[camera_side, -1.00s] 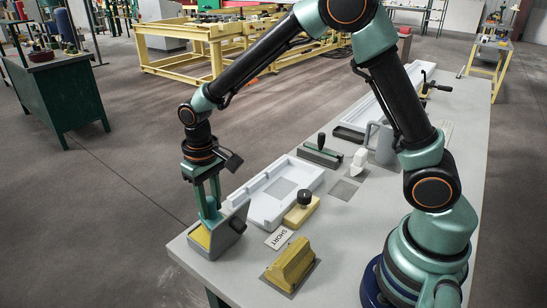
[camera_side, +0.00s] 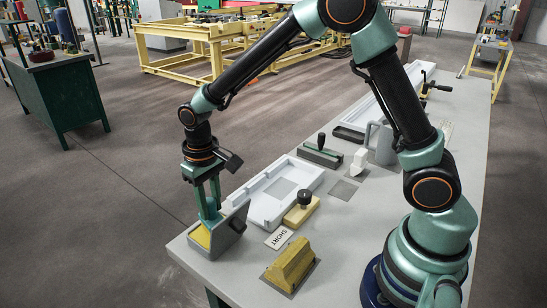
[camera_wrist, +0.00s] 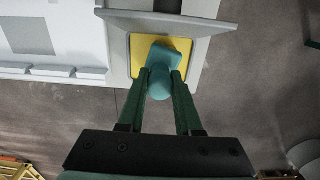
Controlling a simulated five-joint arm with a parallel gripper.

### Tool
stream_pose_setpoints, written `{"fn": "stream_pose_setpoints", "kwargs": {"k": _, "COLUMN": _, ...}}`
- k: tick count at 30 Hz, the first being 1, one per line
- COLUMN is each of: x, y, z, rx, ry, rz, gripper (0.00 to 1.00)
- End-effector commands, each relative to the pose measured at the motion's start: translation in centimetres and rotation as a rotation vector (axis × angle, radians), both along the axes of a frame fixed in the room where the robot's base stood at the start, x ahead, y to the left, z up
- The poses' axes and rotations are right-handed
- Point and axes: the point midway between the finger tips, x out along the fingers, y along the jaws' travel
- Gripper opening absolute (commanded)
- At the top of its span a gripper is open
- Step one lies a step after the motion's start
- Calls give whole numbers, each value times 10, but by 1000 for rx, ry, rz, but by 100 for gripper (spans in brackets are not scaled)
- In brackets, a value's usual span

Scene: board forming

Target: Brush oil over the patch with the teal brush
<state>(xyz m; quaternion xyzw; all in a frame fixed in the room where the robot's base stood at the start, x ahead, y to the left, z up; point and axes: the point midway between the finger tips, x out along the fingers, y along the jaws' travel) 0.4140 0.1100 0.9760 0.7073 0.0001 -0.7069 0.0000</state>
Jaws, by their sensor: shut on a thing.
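The teal brush (camera_wrist: 162,55) is upright between the fingers of my gripper (camera_wrist: 160,88), which is shut on its handle. The brush also shows in the side view (camera_side: 210,213). Its lower end is in a grey open box (camera_side: 238,222) with a yellow inside (camera_side: 201,236), at the near left corner of the table. I cannot tell whether the brush touches the yellow surface. A white tray (camera_side: 262,214) to the right of the box has a grey square patch (camera_side: 280,188) on its floor; the wrist view shows it too (camera_wrist: 27,33).
A yellow block with a black knob (camera_side: 301,209) and a "SHORT" card (camera_side: 279,237) lie beside the tray. A yellow wedge-shaped block (camera_side: 291,264) is at the front. A green-handled tool (camera_side: 320,152) and a grey jug (camera_side: 381,140) stand farther back.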

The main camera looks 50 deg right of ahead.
Motion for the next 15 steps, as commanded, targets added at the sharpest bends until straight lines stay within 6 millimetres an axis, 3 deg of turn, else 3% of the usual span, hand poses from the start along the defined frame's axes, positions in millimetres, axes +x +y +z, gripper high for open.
{"fn": "stream_pose_setpoints", "kwargs": {"k": 6, "x": 0, "y": 0, "z": 0, "rx": 0, "ry": -1, "rz": 0, "gripper": 0}}
{"fn": "stream_pose_setpoints", "kwargs": {"k": 15, "x": 1, "y": 0, "z": 22, "rx": 1, "ry": -3, "rz": 0, "gripper": 0}}
